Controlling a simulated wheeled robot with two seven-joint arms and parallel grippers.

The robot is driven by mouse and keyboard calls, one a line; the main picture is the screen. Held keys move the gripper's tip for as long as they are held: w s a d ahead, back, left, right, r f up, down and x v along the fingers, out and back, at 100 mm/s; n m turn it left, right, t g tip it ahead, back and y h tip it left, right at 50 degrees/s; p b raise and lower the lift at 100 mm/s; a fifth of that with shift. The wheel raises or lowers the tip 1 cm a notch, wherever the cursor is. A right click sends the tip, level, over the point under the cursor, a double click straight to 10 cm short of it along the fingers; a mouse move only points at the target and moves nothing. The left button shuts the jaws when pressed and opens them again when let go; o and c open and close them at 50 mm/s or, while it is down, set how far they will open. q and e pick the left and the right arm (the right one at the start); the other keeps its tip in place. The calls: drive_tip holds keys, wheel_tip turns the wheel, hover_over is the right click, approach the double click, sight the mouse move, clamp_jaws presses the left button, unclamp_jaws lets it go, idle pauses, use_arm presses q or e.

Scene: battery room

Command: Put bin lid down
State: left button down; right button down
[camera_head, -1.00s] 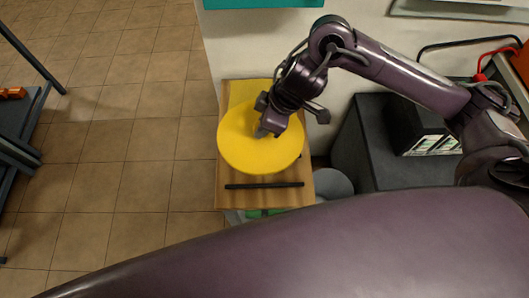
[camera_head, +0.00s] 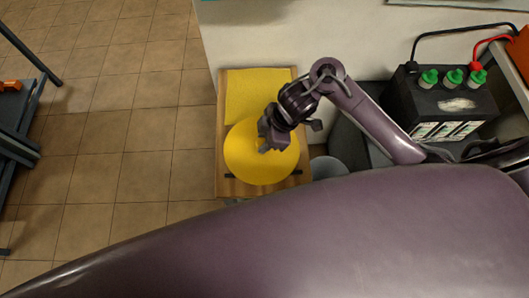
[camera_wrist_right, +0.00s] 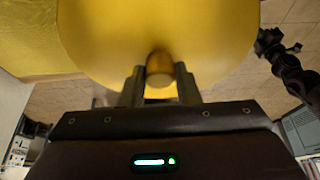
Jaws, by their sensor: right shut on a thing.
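The bin lid (camera_head: 248,166) is a round yellow disc. In the head view it is over the near half of a small wooden table. My right gripper (camera_head: 266,146) is shut on the knob of the lid, at the lid's middle. In the right wrist view the knob (camera_wrist_right: 160,68) sits between the two fingers of the gripper (camera_wrist_right: 160,85), and the lid (camera_wrist_right: 205,28) fills the top. Whether the lid touches the table is hard to tell. My left gripper is not in view.
The wooden table (camera_head: 222,130) stands against the wall, with a yellow mat (camera_head: 258,90) on its far part. A dark bar (camera_head: 232,176) shows partly at the lid's near edge. A grey bin (camera_head: 328,168) is right of the table. A black battery (camera_head: 440,105) with green caps stands further right.

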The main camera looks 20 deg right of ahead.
wheel_tip(320, 180, down, 2)
drive_tip(key=shift+f, duration=0.1)
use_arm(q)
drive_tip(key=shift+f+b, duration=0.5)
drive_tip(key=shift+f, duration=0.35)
use_arm(e)
drive_tip(key=shift+f, duration=2.1)
drive_tip(key=shift+f, duration=0.2)
drive_tip(key=c, duration=1.1)
unclamp_jaws()
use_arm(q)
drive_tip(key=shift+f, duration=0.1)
